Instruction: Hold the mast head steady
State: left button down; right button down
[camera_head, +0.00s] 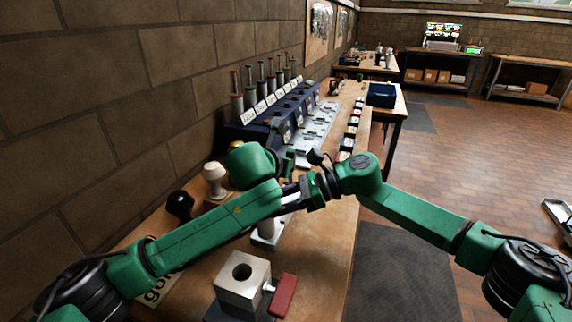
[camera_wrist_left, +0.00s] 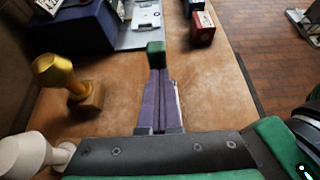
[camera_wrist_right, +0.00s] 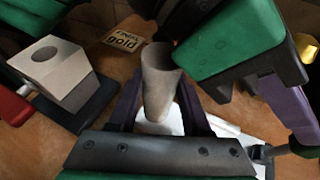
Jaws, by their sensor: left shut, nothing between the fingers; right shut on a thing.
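A grey metal cylinder, apparently the mast head (camera_head: 267,228), stands on the bench below my arms in the head view. In the right wrist view this cylinder (camera_wrist_right: 160,82) runs between the fingers of my right gripper (camera_wrist_right: 160,112), which is shut on it. A pale plate lies behind its lower end; whether they join is unclear. In the head view the left arm hides much of the right fingers and the cylinder's top.
A metal block with a round hole (camera_head: 241,282) and a red handle (camera_head: 283,295) stands near. White (camera_head: 215,180) and black (camera_head: 180,205) knobbed stamps stand by the wall, with a gold one (camera_wrist_left: 72,80). A blue rack (camera_head: 262,125) lies beyond.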

pick_arm(q)
jog(key=w+d+f, duration=0.1)
jog(key=w+d, duration=0.3)
jog(key=w, duration=0.6)
jog(key=shift+w+d+f, duration=0.15)
jog(key=shift+f, duration=0.1)
dwell(0.4)
pick_arm(e)
jog(key=shift+s, duration=0.1)
dwell(0.3)
pick_arm(q)
jog(key=v, duration=1.2)
pick_arm(e)
jog(key=shift+c, duration=1.4)
grip_release()
